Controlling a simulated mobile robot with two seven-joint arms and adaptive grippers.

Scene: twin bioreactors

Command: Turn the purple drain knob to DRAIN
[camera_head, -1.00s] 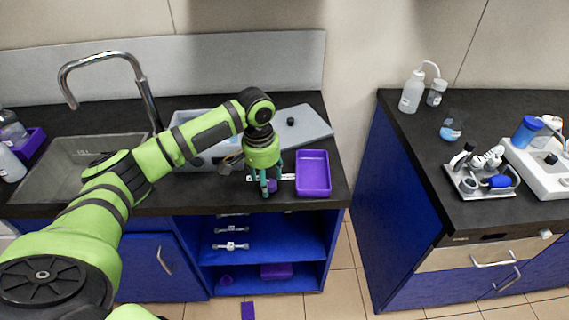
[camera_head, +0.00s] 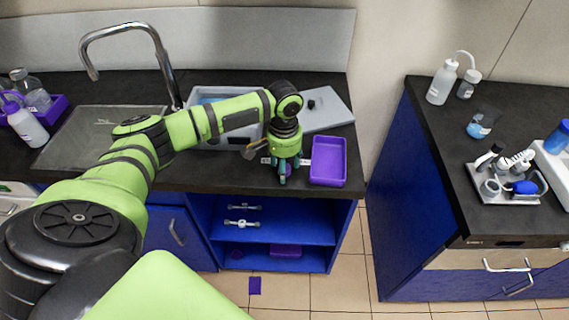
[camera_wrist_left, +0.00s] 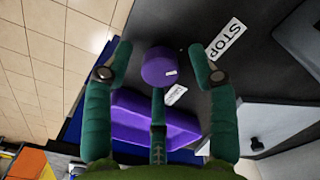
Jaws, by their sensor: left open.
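The purple drain knob (camera_wrist_left: 160,68) is a short round cylinder on the dark counter, with a small white mark on it. In the wrist view a STOP label (camera_wrist_left: 226,38) lies to its right and a second white label (camera_wrist_left: 175,95), unreadable here, lies just below it. My left gripper (camera_head: 284,176) points down over the counter's front, left of the purple tray. In the wrist view its green fingers (camera_wrist_left: 160,60) are spread, with the knob between them; I cannot tell whether they touch it. In the head view the fingers mostly hide the knob. My right gripper is not in view.
The purple tray (camera_head: 328,161) stands close to the right of the gripper. A grey bin (camera_head: 203,95) and grey board (camera_head: 328,112) are behind the arm. A sink with a tap (camera_head: 165,60) is at left. Another bench (camera_head: 430,160) stands right, across a floor gap.

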